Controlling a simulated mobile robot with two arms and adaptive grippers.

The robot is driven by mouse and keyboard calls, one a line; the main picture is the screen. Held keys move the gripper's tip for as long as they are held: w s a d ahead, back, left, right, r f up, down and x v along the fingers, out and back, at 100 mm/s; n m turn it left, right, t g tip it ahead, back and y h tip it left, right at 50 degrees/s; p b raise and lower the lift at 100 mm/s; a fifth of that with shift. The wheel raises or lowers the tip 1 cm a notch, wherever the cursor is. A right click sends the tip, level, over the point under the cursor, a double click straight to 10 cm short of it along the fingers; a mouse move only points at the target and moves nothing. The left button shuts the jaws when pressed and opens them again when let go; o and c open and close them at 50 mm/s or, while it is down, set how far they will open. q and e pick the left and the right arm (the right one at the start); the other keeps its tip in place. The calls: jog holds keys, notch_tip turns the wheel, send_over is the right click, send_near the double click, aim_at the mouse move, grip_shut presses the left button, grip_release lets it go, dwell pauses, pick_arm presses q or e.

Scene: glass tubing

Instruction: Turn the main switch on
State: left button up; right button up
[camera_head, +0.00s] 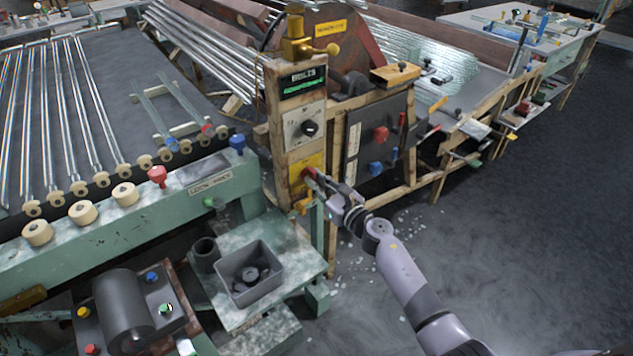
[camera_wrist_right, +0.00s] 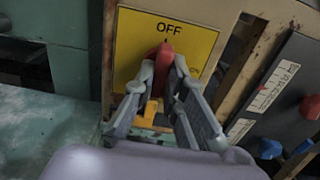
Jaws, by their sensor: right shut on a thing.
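The main switch is a red handle (camera_wrist_right: 164,62) on a yellow plate (camera_wrist_right: 203,40) marked OFF at its top, in the right wrist view. The handle points up towards the OFF mark. In the head view the yellow plate (camera_head: 306,163) sits low on a wooden post, and the red handle (camera_head: 310,172) is partly hidden by my gripper. My right gripper (camera_wrist_right: 166,75) is shut on the red handle, one finger on each side; it also shows in the head view (camera_head: 318,178). Most of the plate's lower part is hidden behind the fingers. My left gripper is not in view.
Above the plate is a dial panel (camera_head: 304,128) with a black knob. A dark panel (camera_head: 378,138) with red and blue knobs stands close on the right. A grey bin (camera_head: 250,291) stands on the green bench below left. Open floor lies to the right.

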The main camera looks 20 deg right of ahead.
jog(key=shift+m, duration=0.4)
grip_shut()
jog(key=m, duration=0.3)
jog(key=shift+m, duration=0.4)
jog(key=m+p, duration=0.1)
jog(key=m, duration=0.3)
jog(key=shift+m, duration=0.3)
jog(key=m+p, duration=0.1)
jog(key=m, duration=0.7)
jog(key=shift+m+p, duration=0.3)
jog(key=shift+p, duration=0.1)
jog(key=o, duration=0.7)
grip_release()
